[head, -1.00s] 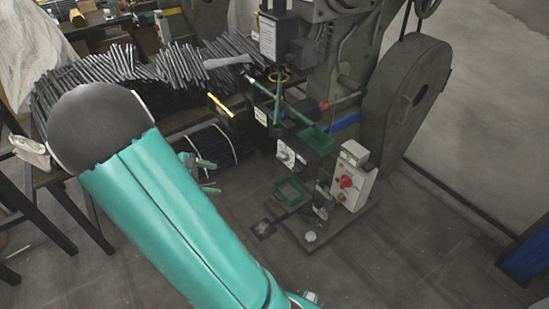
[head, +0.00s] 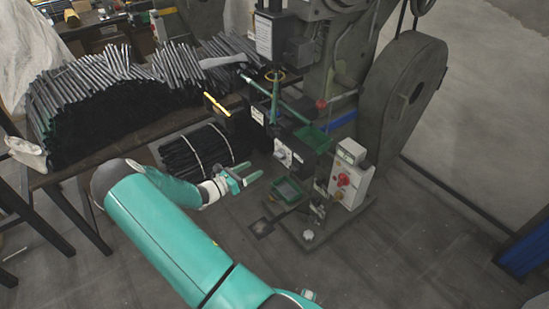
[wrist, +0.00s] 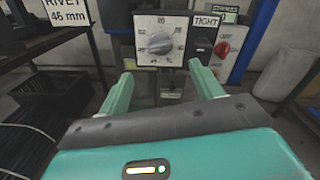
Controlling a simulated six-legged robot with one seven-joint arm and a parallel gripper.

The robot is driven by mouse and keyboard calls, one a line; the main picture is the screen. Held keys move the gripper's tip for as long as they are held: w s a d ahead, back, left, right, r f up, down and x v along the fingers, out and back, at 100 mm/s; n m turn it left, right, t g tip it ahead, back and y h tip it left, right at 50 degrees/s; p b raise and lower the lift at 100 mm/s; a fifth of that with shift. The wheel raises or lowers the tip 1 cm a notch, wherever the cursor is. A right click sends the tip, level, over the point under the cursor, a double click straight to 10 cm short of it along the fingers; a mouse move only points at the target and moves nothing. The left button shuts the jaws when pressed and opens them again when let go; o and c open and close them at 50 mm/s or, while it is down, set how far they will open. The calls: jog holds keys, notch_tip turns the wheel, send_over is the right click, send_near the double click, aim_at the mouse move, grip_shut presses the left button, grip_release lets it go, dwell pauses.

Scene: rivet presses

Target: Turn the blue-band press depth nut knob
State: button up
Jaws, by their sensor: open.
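The depth nut knob is a grey round knob (wrist: 160,43) on a white scaled dial plate (wrist: 142,25), facing me in the wrist view. In the head view the knob (head: 281,153) sits low on the front of the green-grey press, which has a blue band (head: 343,119). My gripper (head: 248,178) is open and empty to the left of the knob and a little below it. In the wrist view the two green fingers of my gripper (wrist: 162,76) stand apart, with the knob above and between their tips. They do not appear to touch it.
A control box (head: 350,180) with a red button stands right of the knob. A black switch (wrist: 202,46) under a TIGHT label is beside the dial. A green tray (head: 289,191) lies below. A bound rod bundle (head: 195,153) is behind my arm.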

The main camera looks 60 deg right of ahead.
aim_at(276, 156)
jog(key=x, duration=1.1)
jog(key=shift+s+d, duration=0.1)
jog(key=shift+d, duration=0.1)
jog(key=c, duration=1)
jog(key=shift+n, duration=0.3)
jog(key=shift+n, duration=2.6)
jog(key=o, duration=1)
